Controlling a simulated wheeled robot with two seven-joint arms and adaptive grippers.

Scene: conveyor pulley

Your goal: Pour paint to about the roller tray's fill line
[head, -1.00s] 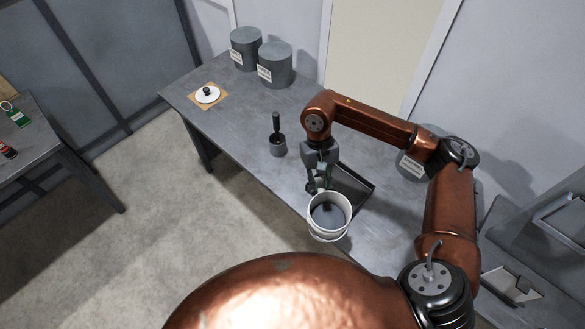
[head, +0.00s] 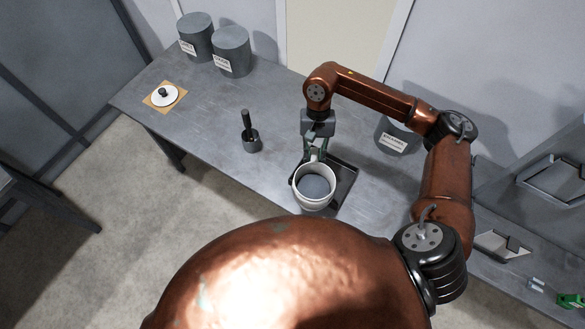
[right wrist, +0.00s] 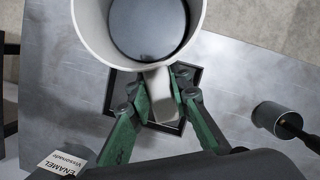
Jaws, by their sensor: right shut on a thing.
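A white pitcher (head: 314,187) with grey-blue paint inside is held in front of my right arm, close to upright. My right gripper (head: 316,153) is shut on its handle. The right wrist view shows the green fingers of my right gripper (right wrist: 160,97) on both sides of the handle of the pitcher (right wrist: 97,35). The dark roller tray (head: 348,184) lies on the bench, partly hidden behind and below the pitcher. Its rim also shows in the right wrist view (right wrist: 112,92). Its fill line and any paint in it cannot be made out. My left gripper is out of view.
A grey cup with a dark-handled tool (head: 250,138) stands left of the tray. Two grey cans (head: 232,52) stand at the back left, near a white lid-like disc (head: 165,96) on a tan square. A labelled enamel can (head: 396,137) stands behind my right arm. The bench between is clear.

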